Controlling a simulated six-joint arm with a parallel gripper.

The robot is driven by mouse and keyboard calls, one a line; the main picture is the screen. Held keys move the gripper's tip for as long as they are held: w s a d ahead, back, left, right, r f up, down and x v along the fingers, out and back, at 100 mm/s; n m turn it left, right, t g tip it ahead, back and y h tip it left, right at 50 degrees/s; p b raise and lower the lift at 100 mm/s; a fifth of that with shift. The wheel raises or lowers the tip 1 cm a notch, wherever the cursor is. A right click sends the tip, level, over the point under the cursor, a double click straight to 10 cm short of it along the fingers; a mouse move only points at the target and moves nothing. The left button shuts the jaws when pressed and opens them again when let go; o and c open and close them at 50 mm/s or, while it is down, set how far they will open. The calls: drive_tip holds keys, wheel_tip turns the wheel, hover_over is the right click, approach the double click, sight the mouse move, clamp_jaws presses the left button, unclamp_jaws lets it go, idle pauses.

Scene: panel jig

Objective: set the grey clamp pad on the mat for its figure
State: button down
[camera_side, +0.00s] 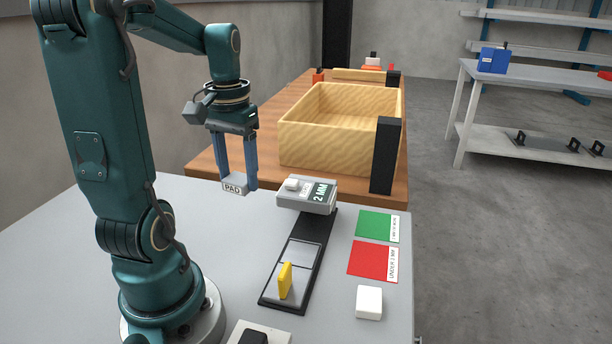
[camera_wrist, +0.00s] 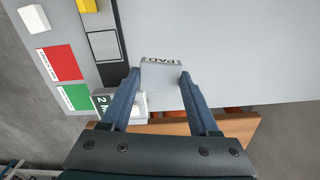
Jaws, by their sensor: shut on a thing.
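My gripper (camera_side: 238,188) is shut on the grey clamp pad (camera_side: 235,184), marked PAD, and holds it above the grey table, left of the gauge. In the wrist view the pad (camera_wrist: 160,88) sits between the two blue fingers. The grey gauge (camera_side: 305,194) shows "2 MM" and stands at the far end of a black strip. The green mat (camera_side: 374,225) and the red mat (camera_side: 370,261) lie right of the strip, both bare. The red mat's label starts with "UNDER"; its figure and the green mat's label are too small to read surely.
A yellow upright piece (camera_side: 285,280) stands on the black strip (camera_side: 292,272). A white block (camera_side: 369,302) sits in front of the red mat. A wooden box (camera_side: 330,150) and a black post (camera_side: 385,155) stand behind on the wooden bench. The table's left side is clear.

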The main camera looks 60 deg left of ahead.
drive_tip(key=w+d+m, duration=0.1)
drive_tip(key=w+m, duration=0.7)
drive_tip(key=m, duration=0.1)
drive_tip(key=w+d+m, duration=0.1)
drive_tip(key=w+m, duration=0.3)
drive_tip(key=m, duration=0.1)
drive_tip(key=shift+w+d+f, duration=0.15)
drive_tip(key=shift+d, duration=0.2)
drive_tip(key=m, duration=0.2)
hover_over(374, 261)
drive_tip(key=f, duration=0.8)
drive_tip(key=shift+a+f, duration=0.2)
drive_tip(key=shift+d+f, duration=0.15)
drive_tip(key=shift+f, duration=1.95)
drive_tip(key=shift+c, duration=0.7)
unclamp_jaws()
drive_tip(key=shift+f, duration=0.15)
